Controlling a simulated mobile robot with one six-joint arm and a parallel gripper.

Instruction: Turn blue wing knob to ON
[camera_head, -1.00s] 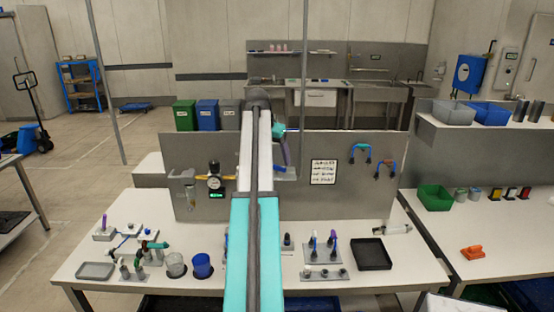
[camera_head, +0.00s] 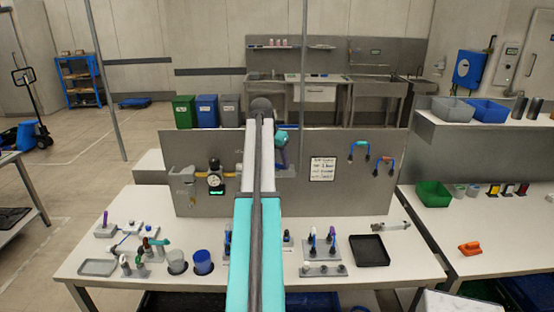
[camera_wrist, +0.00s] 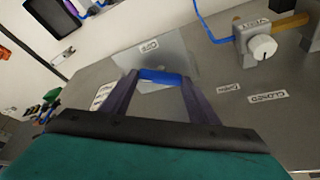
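The blue wing knob (camera_wrist: 161,76) shows in the wrist view as a short blue bar on a grey plate, with a label that seems to read OFF beside it. My gripper (camera_wrist: 160,80) has its two dark fingers standing wide apart, one at each end of the visible bar. I cannot tell whether the fingertips touch it.
A white valve knob labelled VENT (camera_wrist: 262,47) with an orange lever stands near the gripper in the wrist view. OPEN and CLOSED labels (camera_wrist: 267,97) lie below it. In the head view, a gauge (camera_head: 215,179) is on the panel's left, and several small fixtures and a black tray (camera_head: 370,251) occupy the bench.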

